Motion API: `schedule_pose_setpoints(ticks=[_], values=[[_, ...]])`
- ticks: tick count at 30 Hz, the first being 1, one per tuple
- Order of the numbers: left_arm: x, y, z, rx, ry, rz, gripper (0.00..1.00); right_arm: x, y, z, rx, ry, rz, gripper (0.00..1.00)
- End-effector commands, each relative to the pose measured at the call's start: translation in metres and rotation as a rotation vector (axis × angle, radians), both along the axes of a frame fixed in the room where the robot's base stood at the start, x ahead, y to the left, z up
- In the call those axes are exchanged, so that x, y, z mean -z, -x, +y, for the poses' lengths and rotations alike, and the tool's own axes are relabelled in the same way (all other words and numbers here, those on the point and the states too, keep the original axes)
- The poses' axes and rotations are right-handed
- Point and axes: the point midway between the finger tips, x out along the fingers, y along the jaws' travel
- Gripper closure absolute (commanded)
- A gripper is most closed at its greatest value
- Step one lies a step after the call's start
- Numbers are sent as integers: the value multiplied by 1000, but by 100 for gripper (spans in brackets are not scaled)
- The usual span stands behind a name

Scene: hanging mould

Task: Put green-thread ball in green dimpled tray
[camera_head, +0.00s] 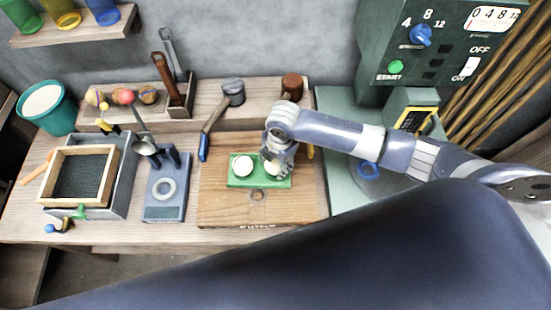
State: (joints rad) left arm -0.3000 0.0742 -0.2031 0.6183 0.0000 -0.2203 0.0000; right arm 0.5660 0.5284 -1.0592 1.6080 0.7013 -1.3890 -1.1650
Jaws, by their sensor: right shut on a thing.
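The green dimpled tray (258,183) lies on a wooden board on the bench. A white ball (242,166) sits in its left part. A second white ball (270,164) shows at the tray's right part, partly hidden by my right gripper (277,173). My right gripper points down over the right end of the tray and is shut on this second ball. The ball is at the tray; I cannot tell whether it touches the dimple. Green thread is too small to make out on either ball. My left gripper is not in view.
A scale (165,188) and a grey tub with a wooden sieve (80,178) stand to the left. Several coloured balls sit on the rear shelf. A green control machine (430,60) stands at the right.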

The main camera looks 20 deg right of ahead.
Motion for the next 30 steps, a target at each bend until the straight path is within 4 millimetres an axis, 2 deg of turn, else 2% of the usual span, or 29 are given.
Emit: schedule_pose_setpoints(ticks=[3, 27, 28, 30], values=[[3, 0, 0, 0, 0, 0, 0, 6, 0, 0, 0, 0, -1, 78], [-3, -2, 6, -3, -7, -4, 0, 9, 0, 0, 0, 0, -1, 78], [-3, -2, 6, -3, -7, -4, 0, 9, 0, 0, 0, 0, -1, 42], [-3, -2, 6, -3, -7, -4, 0, 9, 0, 0, 0, 0, -1, 26]])
